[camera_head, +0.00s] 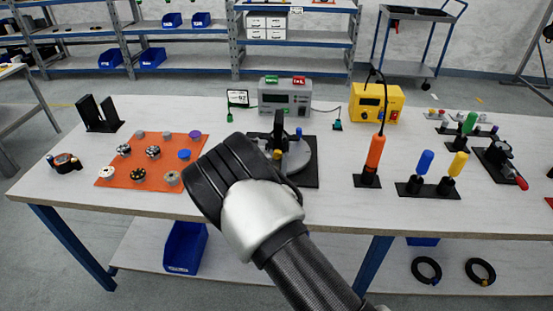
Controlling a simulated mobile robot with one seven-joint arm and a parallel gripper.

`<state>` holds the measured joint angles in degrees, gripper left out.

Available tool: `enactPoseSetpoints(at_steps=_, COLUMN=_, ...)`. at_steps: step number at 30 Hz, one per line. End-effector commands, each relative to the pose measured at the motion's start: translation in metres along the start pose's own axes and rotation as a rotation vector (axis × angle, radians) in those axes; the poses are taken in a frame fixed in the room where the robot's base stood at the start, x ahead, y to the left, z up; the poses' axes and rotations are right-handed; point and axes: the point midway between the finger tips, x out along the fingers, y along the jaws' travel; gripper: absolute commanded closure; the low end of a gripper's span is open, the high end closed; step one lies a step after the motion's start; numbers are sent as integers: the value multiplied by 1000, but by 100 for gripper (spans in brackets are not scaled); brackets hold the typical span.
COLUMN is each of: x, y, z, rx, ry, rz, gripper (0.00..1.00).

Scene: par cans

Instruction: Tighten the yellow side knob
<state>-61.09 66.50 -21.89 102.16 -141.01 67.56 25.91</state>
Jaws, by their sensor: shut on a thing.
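A grey round fixture (297,158) with a black upright bracket (278,130) stands on a black base plate (311,178) at mid table. A small yellow knob (277,154) shows on its near left side, and a blue knob (299,131) is at its back right. My gripper (222,172) is a black hand at the fixture's left, its body covering part of the fixture's left side. Its fingertips are hidden behind the hand. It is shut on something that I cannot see. The yellow knob shows just right of the hand, and I cannot tell whether they touch.
An orange mat (118,184) with several small knobs lies left of my gripper. A grey meter box (285,97) and a yellow box (376,103) stand behind. An orange-handled tool (375,154) and blue- and yellow-handled tools (425,162) stand at right. Bare table lies in front.

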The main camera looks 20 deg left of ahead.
Motion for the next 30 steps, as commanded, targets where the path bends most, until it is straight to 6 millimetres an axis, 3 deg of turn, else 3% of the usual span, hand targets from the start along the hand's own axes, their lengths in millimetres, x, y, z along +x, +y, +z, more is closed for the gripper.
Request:
enactPoseSetpoints(at_steps=5, x=-1, y=0, z=-1, rx=-3, ry=2, rz=0, gripper=99)
enactPoseSetpoints(at_steps=6, x=-1, y=0, z=-1, rx=-4, ry=2, rz=0, gripper=71)
enactPoseSetpoints(at_steps=9, x=0, y=0, z=-1, rx=-4, ry=2, rz=0, gripper=57)
enactPoseSetpoints(at_steps=20, x=-5, y=1, z=0, rx=-5, ry=2, rz=0, gripper=57)
enactPoseSetpoints(at_steps=25, x=-30, y=1, z=1, rx=-6, ry=3, rz=0, gripper=57)
enactPoseSetpoints(at_steps=30, x=-72, y=1, z=0, rx=-6, ry=6, rz=0, gripper=57)
